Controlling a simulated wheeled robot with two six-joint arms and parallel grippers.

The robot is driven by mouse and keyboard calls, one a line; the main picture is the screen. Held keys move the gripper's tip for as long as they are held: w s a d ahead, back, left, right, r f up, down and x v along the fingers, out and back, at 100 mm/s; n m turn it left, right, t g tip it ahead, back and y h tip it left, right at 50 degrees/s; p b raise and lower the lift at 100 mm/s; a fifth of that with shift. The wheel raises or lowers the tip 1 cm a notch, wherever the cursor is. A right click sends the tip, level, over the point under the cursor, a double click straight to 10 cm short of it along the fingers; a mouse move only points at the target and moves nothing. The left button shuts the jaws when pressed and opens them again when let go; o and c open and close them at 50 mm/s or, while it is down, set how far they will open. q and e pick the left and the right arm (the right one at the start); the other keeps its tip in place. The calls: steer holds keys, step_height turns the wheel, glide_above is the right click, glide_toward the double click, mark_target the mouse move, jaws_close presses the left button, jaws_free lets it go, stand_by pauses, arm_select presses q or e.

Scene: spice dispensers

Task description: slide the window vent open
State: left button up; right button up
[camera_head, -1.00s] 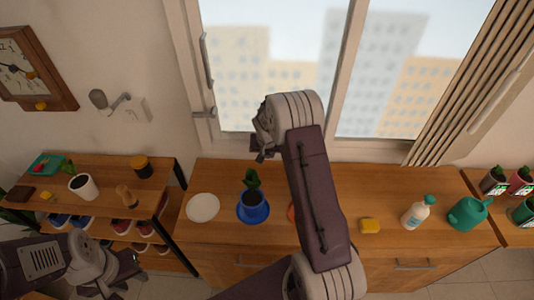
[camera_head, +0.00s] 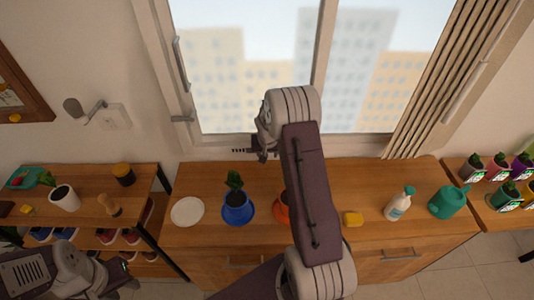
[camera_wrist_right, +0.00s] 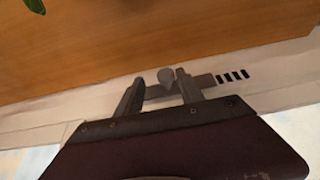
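The window vent is a strip on the bottom frame of the window, with a row of dark slots (camera_head: 240,150) just left of my right gripper (camera_head: 264,157) in the head view. In the right wrist view the slots (camera_wrist_right: 232,75) lie beside a flat slider with a round grey knob (camera_wrist_right: 165,76). The right gripper's fingers (camera_wrist_right: 158,92) stand apart, one on each side of the knob, with a gap visible. My left gripper (camera_head: 122,278) is low at the left, away from the window; its fingers are too small to read.
The wooden counter below the window holds a white plate (camera_head: 187,211), a blue plant pot (camera_head: 237,212), an orange pot (camera_head: 281,208), a yellow sponge (camera_head: 352,219), a soap bottle (camera_head: 399,206) and a green watering can (camera_head: 447,202). A pleated curtain (camera_head: 455,80) hangs at the right.

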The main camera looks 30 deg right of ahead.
steer(key=v, duration=0.9)
steer(key=shift+b, duration=0.4)
steer(key=shift+w, duration=0.1)
